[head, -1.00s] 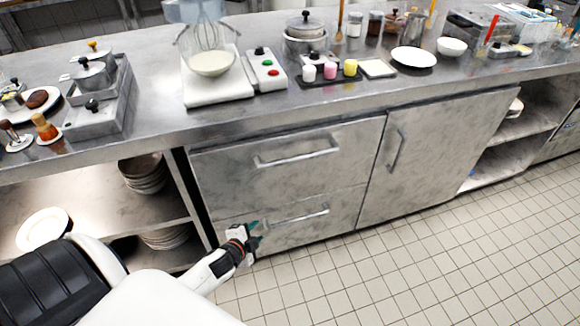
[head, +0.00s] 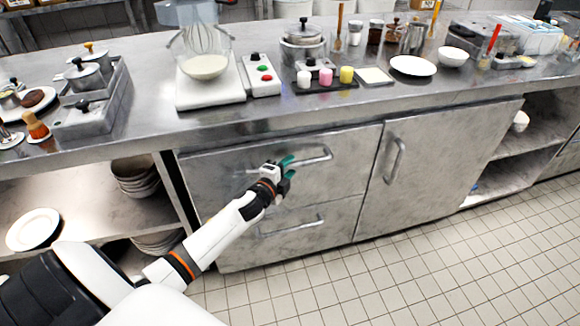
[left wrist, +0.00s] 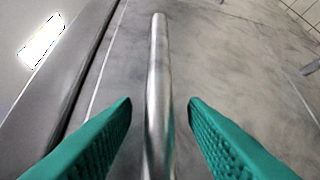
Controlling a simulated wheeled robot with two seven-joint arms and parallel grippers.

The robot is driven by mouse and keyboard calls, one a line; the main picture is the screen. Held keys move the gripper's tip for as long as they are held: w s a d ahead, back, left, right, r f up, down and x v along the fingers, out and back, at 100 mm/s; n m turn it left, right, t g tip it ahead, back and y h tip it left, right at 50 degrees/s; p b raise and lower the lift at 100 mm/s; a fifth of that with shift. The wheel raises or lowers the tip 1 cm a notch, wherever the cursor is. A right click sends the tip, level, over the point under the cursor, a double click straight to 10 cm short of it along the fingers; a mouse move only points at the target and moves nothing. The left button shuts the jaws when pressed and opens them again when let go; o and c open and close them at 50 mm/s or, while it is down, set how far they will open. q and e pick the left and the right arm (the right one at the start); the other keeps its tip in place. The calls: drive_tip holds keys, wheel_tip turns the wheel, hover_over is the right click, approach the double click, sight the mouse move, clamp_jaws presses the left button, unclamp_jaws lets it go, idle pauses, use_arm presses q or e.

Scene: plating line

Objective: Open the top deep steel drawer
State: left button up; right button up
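The top steel drawer (head: 225,172) is closed under the counter, its front flush with the cabinet. Its bar handle (head: 318,157) runs across the front; my left gripper hides the handle's left part in the head view. My left gripper (head: 287,169) is at the handle. In the left wrist view the handle (left wrist: 158,75) runs between the two green fingers (left wrist: 160,118), with a gap on each side, so the gripper is open around it and not touching it. My right gripper is not in view.
A lower drawer with its own handle (head: 300,226) is below. A cabinet door with a vertical handle (head: 394,160) is to the right. An open shelf with stacked bowls (head: 136,178) and a plate (head: 33,229) is to the left. The tiled floor (head: 400,275) in front is clear.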

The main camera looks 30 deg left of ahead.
use_arm(q)
drive_tip(key=shift+w, duration=0.7)
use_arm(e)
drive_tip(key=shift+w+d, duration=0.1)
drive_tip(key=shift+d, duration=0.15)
use_arm(q)
drive_tip(key=shift+f, duration=0.1)
clamp_jaws()
